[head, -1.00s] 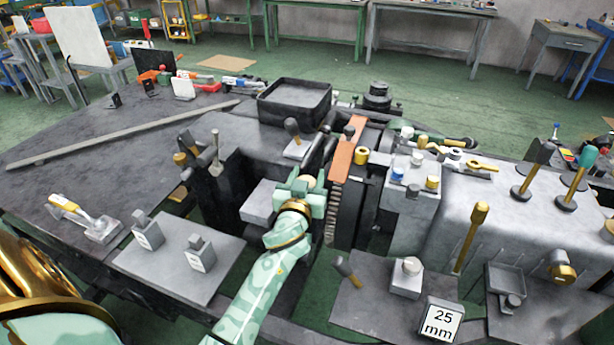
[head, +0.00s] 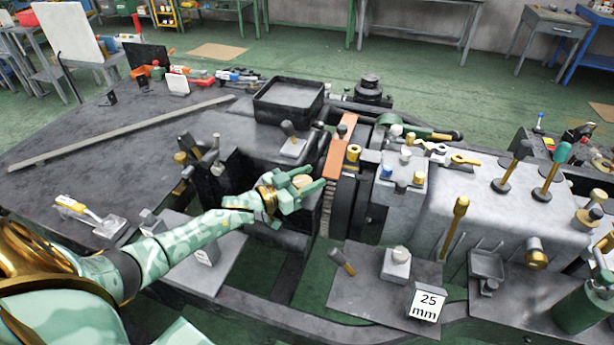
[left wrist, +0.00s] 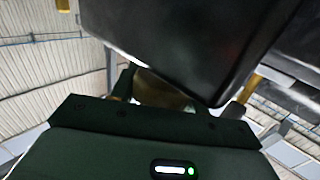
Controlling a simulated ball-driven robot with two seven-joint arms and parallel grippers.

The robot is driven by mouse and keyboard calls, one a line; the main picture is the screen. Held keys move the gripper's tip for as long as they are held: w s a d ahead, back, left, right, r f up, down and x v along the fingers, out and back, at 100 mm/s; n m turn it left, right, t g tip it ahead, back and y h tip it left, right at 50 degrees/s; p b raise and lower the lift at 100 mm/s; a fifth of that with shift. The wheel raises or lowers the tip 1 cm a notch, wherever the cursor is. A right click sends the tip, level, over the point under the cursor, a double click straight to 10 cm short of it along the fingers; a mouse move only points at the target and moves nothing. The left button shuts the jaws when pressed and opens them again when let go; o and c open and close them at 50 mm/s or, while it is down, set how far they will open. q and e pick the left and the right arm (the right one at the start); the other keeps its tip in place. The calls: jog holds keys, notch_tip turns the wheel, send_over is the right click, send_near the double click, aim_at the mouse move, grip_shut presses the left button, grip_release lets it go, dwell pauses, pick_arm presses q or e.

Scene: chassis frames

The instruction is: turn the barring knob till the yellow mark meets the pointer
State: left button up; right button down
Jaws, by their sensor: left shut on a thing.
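My left gripper (head: 306,184) is in the middle of the head view, beside the toothed flywheel (head: 327,212). It is shut on a tan, rounded knob (head: 302,180), which I take to be the barring knob; the fingers hide most of it. A brownish rounded piece (left wrist: 160,90) shows beyond the gripper body in the left wrist view, partly behind a dark block. An orange plate (head: 338,160) stands over the wheel. I cannot make out the yellow mark or the pointer. My right gripper is not seen.
A black tray (head: 289,112) lies behind the gripper. A grey housing with upright levers (head: 455,215) stands to the right. A "25 mm" block (head: 425,304) sits on the front plate.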

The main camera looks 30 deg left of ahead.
pick_arm(q)
jog(key=shift+f+m+g+h+b, duration=0.2)
jog(key=shift+m+g+h+b, duration=0.15)
jog(key=shift+m+h, duration=0.3)
jog(key=m+g+h+b, duration=0.1)
jog(key=h+b, duration=0.1)
jog(key=m+g+h+b, duration=0.1)
jog(key=m+g+b, duration=0.1)
jog(key=m+g+h+b, duration=0.1)
jog(key=g+h+b, duration=0.1)
jog(key=shift+s+d+f+m+h, duration=0.15)
jog(key=shift+s+d+m+h, duration=0.1)
jog(key=shift+h, duration=0.1)
jog(key=shift+s+d+m+g+h+b, duration=0.15)
jog(key=shift+m+g+h+b, duration=0.6)
jog(key=shift+b, duration=0.4)
jog(key=shift+r, duration=0.3)
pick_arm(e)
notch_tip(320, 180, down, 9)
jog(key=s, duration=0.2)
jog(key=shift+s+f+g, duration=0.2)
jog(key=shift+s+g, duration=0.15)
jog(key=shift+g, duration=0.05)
pick_arm(q)
jog(key=o, duration=1)
